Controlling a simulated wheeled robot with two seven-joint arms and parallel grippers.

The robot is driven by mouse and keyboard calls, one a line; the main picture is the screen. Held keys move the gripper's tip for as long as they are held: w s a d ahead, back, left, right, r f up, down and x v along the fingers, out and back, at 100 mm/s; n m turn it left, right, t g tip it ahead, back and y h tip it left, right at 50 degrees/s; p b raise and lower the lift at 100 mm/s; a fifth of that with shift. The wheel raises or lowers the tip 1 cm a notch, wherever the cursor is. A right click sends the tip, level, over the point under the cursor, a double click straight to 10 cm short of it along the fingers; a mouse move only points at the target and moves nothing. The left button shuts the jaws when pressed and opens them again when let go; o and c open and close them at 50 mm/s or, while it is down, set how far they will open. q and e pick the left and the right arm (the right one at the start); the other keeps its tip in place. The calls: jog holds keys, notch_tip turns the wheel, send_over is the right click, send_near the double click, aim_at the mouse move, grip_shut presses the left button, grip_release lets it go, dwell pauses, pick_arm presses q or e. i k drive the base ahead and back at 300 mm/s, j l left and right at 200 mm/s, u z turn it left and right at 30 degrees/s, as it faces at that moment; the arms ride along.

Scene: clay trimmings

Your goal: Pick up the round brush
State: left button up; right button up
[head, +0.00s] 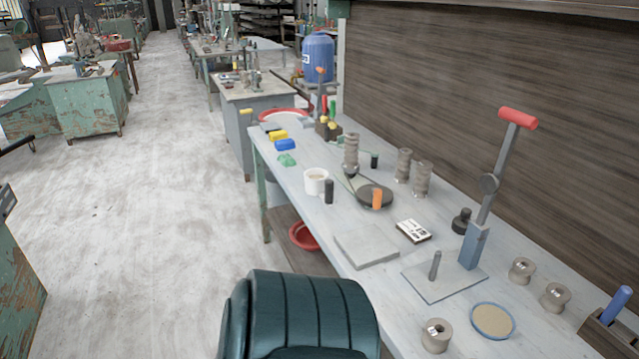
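I cannot pick out a round brush for certain in the head view. Several small upright things stand on the long grey workbench (375,270): a black cylinder (329,191) next to a white cup (316,181), an orange piece (377,199) at a dark round disc (384,190), and a dark green cylinder (374,161) farther back. Red and green handles (328,106) stand up from a dark holder at the far end. A blue handle (616,304) rises from a box at the right edge. Neither of my grippers is in view.
A dark green padded chair back (300,310) stands against the bench's near side. A red-handled lever press (489,185), a flat grey slab (366,248), metal spools (437,335) and a round tan-filled dish (492,320) occupy the bench. The floor to the left is open.

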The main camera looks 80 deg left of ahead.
aim_at(618, 302)
jog(key=u, duration=2.5)
jog(key=i+j, duration=0.4)
jog(key=i, duration=0.2)
jog(key=z, duration=2.05)
